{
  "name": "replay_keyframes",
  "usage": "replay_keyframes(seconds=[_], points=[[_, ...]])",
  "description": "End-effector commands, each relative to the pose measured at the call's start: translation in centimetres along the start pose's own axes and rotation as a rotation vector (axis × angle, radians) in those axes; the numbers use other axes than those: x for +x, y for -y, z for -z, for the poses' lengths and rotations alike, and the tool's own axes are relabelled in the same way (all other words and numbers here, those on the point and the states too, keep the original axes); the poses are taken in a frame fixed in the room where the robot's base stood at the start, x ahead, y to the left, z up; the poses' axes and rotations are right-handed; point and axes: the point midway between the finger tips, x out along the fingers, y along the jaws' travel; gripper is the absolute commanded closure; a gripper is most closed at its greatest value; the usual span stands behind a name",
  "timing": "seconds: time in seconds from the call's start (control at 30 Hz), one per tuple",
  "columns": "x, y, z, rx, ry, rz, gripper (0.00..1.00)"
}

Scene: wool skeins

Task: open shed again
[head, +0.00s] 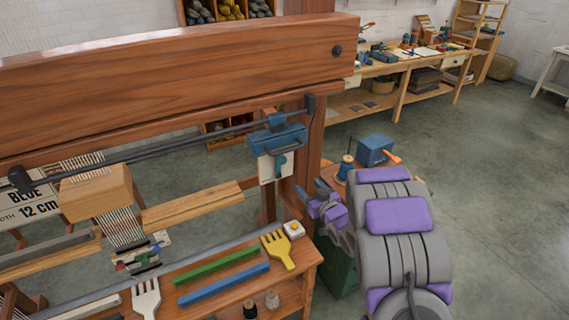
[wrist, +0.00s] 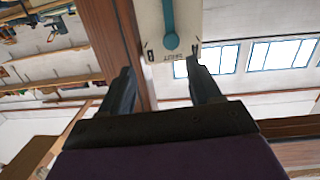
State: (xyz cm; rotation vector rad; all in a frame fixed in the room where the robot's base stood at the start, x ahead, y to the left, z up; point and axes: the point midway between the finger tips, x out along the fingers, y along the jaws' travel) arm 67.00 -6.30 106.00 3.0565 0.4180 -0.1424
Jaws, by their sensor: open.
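The shed control is a white plate (head: 266,170) with a teal lever (head: 281,161), below a blue housing (head: 276,140) on the loom's right post. My gripper (head: 311,189) is just right of and below the plate. In the wrist view my gripper (wrist: 160,72) is open and empty, its fingers apart with the lever's end beyond the gap. White warp threads (head: 118,218) run through a wooden block (head: 95,193) at left.
The loom's front shelf (head: 215,292) holds a yellow comb (head: 277,248), a white comb (head: 146,298), a green bar (head: 216,263) and a blue bar (head: 222,285). A blue box (head: 374,150) and spool stand beyond my arm. Open floor (head: 500,190) lies to the right.

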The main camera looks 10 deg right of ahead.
Motion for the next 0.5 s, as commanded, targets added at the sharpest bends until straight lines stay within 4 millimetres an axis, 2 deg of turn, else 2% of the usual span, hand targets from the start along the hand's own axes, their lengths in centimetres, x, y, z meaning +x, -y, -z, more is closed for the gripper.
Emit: replay_keyframes(seconds=[0.27, 0.37, 0.5], points=[[0.5, 1.0, 0.0, 0.038, -0.102, 0.045, 0.37], [1.3, 1.0, 0.0, 0.039, -0.102, 0.045, 0.37], [3.5, 1.0, 0.4, 0.039, -0.107, 0.045, 0.37]])
